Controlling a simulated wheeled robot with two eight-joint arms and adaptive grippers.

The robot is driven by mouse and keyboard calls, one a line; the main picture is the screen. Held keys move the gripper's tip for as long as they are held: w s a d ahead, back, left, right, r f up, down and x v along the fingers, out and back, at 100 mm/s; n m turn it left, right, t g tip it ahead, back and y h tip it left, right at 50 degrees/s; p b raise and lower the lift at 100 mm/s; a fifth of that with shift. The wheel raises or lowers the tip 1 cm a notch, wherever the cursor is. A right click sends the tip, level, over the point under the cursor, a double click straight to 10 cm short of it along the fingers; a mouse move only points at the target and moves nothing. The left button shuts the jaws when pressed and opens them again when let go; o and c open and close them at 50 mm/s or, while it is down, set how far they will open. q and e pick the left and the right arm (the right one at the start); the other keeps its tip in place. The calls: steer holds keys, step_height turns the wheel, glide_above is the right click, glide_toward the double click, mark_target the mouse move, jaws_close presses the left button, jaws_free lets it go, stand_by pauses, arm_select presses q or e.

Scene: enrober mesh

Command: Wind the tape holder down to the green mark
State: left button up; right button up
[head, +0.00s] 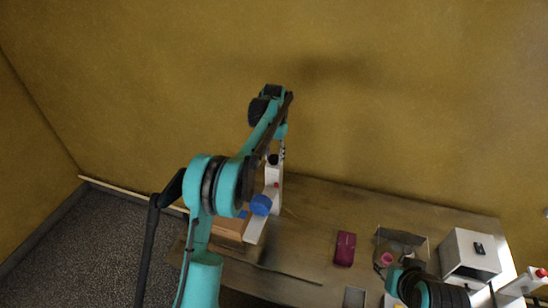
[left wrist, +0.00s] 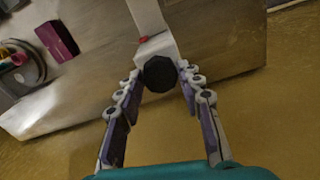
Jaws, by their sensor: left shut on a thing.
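A white upright stand (head: 274,178) stands at the back left of the table, with a dark knob (head: 272,160) at its top. A blue round part (head: 261,205) and a small red part sit low on it. In the left wrist view the black many-sided knob (left wrist: 160,73) is between the fingertips of my left gripper (left wrist: 159,72), which is shut on it. The white stand (left wrist: 148,18) runs away behind the knob, with a red piece beside it. My left gripper (head: 282,150) also shows in the head view. I cannot make out the green mark. My right gripper is not in view.
A dark purple box (head: 344,249) lies mid-table. Right of it are a grey tray (head: 412,237) with a pink round thing and a white box (head: 470,254) with a black part. Another white stand with a red top (head: 540,272) is at the far right. A wall rises behind the table.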

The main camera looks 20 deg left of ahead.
mark_target(274, 158)
arm_select(q)
steer(key=shift+m+b, duration=0.35)
steer(key=shift+m, duration=1.55)
steer(key=o, duration=1.2)
steer(key=shift+c, duration=0.2)
steer(key=shift+r, duration=0.1)
step_height(274, 158, up, 12)
